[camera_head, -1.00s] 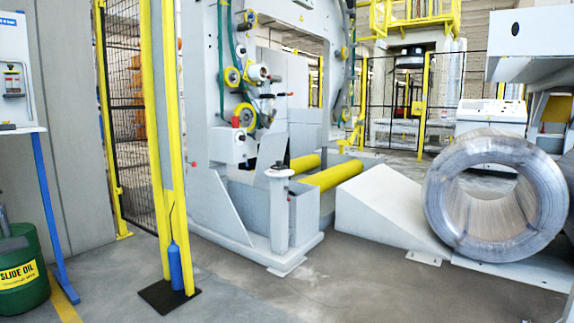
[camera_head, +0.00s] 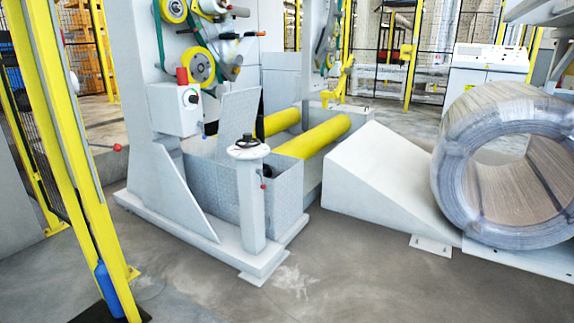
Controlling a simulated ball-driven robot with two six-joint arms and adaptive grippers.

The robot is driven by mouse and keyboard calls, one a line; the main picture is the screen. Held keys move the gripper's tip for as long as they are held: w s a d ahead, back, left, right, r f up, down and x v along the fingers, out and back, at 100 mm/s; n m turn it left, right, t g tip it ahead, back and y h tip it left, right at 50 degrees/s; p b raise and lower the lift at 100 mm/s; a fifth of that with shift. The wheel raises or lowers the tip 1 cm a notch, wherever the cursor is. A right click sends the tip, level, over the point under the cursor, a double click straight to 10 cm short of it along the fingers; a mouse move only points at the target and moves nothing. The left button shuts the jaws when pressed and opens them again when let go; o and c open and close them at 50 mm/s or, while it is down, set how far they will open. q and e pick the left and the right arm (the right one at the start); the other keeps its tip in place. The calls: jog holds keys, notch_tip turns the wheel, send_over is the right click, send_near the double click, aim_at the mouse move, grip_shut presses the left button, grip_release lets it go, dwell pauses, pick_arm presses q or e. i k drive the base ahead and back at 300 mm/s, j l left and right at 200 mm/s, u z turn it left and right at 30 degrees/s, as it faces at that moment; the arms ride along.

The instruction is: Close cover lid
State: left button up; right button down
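A grey metal plate, which looks like the cover lid (camera_head: 238,115), stands raised and slightly tilted at the base of the wrapping machine. Below it is a grey patterned metal box (camera_head: 208,186), its top open at least on the left side. A grey post (camera_head: 250,200) with a dark round knob on top stands in front of the box and hides part of it. The lid's hinge line is partly hidden. Neither of my grippers shows in this view.
Two yellow rollers (camera_head: 318,137) lie behind the box. A white ramp (camera_head: 375,178) and a large wire coil (camera_head: 455,165) are on the right. A yellow post (camera_head: 75,150) with a blue bottle (camera_head: 107,288) stands left. Floor (camera_head: 330,285) in front is clear.

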aim_at(238, 113)
jog(key=i+z, duration=0.3)
jog(key=i, duration=0.55)
jog(key=i+j+z, duration=0.1)
jog(key=i+z, duration=0.25)
jog(key=i, duration=0.5)
jog(key=i+u, duration=0.25)
jog(key=i, duration=0.2)
jog(key=i+l+u, duration=0.25)
jog(key=i, duration=0.2)
